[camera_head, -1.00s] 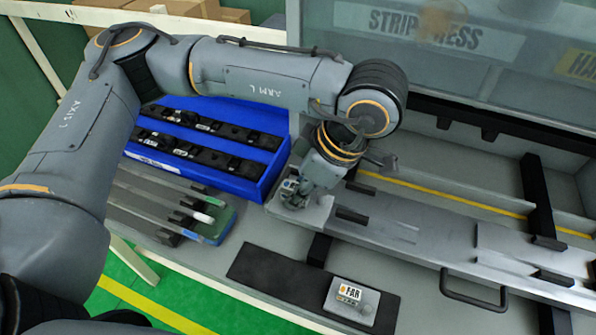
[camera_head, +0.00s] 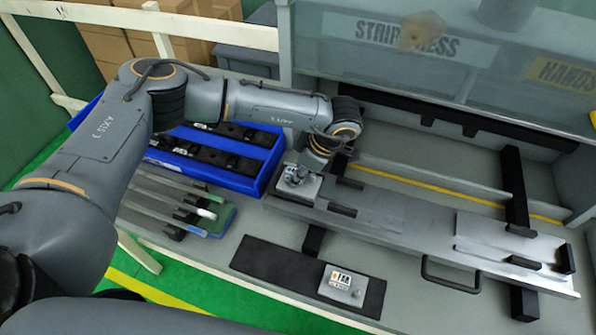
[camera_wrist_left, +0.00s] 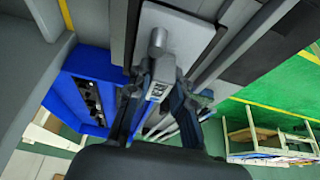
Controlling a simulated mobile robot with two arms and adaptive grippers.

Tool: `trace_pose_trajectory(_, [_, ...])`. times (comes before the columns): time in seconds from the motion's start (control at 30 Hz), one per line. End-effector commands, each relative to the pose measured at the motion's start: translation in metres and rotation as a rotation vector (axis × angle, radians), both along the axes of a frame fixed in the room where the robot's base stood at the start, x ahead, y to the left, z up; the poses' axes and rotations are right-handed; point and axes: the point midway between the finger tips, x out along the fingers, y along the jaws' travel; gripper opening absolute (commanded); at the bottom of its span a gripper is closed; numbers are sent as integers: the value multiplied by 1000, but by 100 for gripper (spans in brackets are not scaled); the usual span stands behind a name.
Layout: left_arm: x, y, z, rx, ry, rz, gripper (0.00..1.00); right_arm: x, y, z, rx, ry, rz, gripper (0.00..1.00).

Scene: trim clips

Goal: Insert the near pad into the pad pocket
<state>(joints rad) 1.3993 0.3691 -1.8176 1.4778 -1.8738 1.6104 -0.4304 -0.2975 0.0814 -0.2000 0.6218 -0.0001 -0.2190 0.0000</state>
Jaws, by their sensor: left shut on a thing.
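The near pad (camera_head: 311,190) is a light grey plate at the left end of the long grey fixture (camera_head: 390,222). My left gripper (camera_head: 295,178) is at the pad, pointing down. In the left wrist view, its fingers (camera_wrist_left: 157,100) are shut on the pad's small labelled block (camera_wrist_left: 156,91), beside a round grey knob; the pad's plate (camera_wrist_left: 190,28) extends beyond it. The pad pocket is not clearly visible, and I cannot tell whether the pad is seated in it. My right gripper is not in view.
Another pad (camera_head: 342,284), labelled FAR, lies on a black mat (camera_head: 268,263) at the front. A blue bin (camera_head: 262,180) of black clips and several long strips (camera_head: 160,205) lie left of the fixture. A handle (camera_head: 450,275) sticks out in front.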

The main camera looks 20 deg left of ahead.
Motion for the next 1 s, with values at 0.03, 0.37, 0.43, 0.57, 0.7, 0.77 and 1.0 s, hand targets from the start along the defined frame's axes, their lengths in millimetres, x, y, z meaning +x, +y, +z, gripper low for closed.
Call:
trace_pose_trajectory(0.03, [0, -1, -4, -1, -1, -1, 0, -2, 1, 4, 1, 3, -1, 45])
trace_pose_trajectory(0.37, [0, 0, -11, -1, -2, -1, 0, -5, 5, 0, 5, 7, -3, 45])
trace_pose_trajectory(0.43, [0, 0, -13, -1, -2, -1, 0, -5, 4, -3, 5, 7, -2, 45])
trace_pose_trajectory(0.57, [0, 0, -11, -1, -2, -1, 44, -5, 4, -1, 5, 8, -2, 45])
trace_pose_trajectory(0.7, [0, 0, -11, -1, -2, -1, 45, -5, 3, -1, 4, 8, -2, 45])
trace_pose_trajectory(0.77, [0, 0, -11, -1, -2, -1, 45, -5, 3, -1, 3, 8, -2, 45])
trace_pose_trajectory(1.0, [1, -2, -5, -2, -4, -2, 45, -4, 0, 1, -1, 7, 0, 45])
